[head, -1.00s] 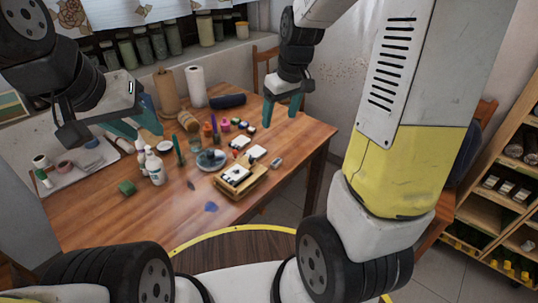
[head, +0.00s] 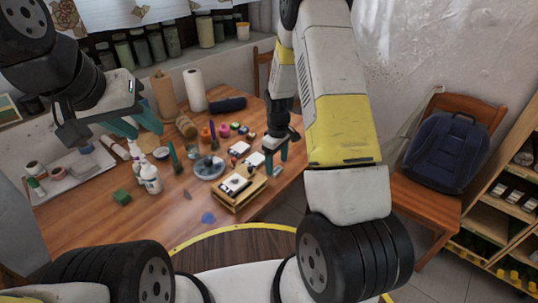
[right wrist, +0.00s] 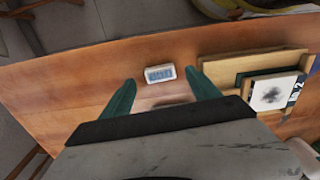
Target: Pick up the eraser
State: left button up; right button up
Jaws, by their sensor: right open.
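My right gripper (head: 276,165) is open above the table's right side. In the right wrist view the teal fingers of this gripper (right wrist: 160,79) are spread, with the eraser in line with the gap between them, apart from both fingers. My left gripper (head: 133,123) hangs open and empty over the table's left part.
A wooden box (head: 240,195) with cards stands close to the eraser. Paper rolls stand at the back. A chair (head: 425,205) with a dark backpack is at right.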

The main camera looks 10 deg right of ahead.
aim_at(277, 170)
jog(key=shift+f, duration=1.3)
jog(key=c, duration=1.4)
jog(key=shift+r, duration=0.1)
notch_tip(277, 170, up, 10)
jog(key=shift+f, duration=0.1)
